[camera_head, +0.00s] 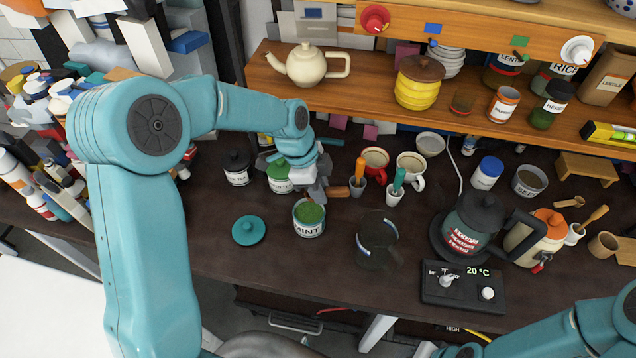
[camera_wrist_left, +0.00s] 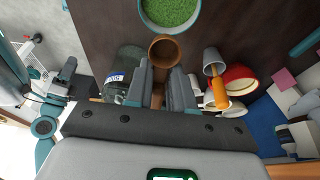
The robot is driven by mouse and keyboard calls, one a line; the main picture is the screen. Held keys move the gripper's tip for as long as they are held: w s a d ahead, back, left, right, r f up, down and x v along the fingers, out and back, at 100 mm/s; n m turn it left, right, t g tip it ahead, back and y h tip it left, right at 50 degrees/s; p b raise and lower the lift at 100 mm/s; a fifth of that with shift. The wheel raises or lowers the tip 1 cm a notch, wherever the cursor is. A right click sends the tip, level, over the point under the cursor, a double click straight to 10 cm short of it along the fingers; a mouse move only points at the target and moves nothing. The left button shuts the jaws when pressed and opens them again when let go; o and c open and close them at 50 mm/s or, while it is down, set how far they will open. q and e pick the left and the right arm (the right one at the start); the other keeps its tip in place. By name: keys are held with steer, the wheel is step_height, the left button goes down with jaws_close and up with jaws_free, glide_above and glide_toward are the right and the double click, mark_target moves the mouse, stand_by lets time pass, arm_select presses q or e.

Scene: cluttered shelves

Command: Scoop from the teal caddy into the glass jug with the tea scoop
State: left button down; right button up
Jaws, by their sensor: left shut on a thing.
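The teal caddy (camera_head: 309,231), labelled MINT, stands open and full of green leaves. Its rim also shows in the left wrist view (camera_wrist_left: 170,30). Its teal lid (camera_head: 248,229) lies on the counter to its left. My left gripper (camera_head: 322,188) is shut on the brown tea scoop (camera_head: 338,191), just behind the caddy. In the left wrist view the scoop's round bowl (camera_wrist_left: 165,49) sticks out past the fingers towards the caddy and looks empty. The dark clear glass jug (camera_head: 377,250) stands right of the caddy. Part of my right arm shows at lower right; its fingers are not clear.
Behind are a lidded green canister (camera_head: 280,180), a red mug (camera_head: 375,158) and small pots with orange (camera_head: 360,172) and teal handles (camera_head: 398,180). A kettle (camera_head: 474,228) and its control box (camera_head: 463,288) stand at right. The counter in front of the caddy is clear.

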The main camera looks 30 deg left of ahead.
mark_target(311, 201)
arm_select(q)
steer(key=shift+s+a+f+t+h+b, duration=0.15)
steer(key=shift+a+f+h+b, duration=0.2)
steer(key=shift+f+h+b, duration=0.8)
steer(key=shift+w+a+f+t+h+b, duration=0.1)
steer(key=shift+a+f+t+h+b, duration=0.35)
steer(key=shift+b, duration=1.45)
steer(key=shift+s+a+f+g+h+b, duration=0.15)
steer(key=shift+f+h+b, duration=0.25)
steer(key=shift+f+b, duration=0.9)
steer(key=shift+a+f+b, duration=0.2)
steer(key=shift+f, duration=0.5)
steer(key=shift+a+f+b, duration=0.15)
steer(key=shift+a+f, duration=0.05)
steer(key=shift+f, duration=0.5)
steer(key=shift+s+f+y, duration=0.1)
steer(key=shift+y, duration=0.2)
steer(key=shift+a, duration=0.1)
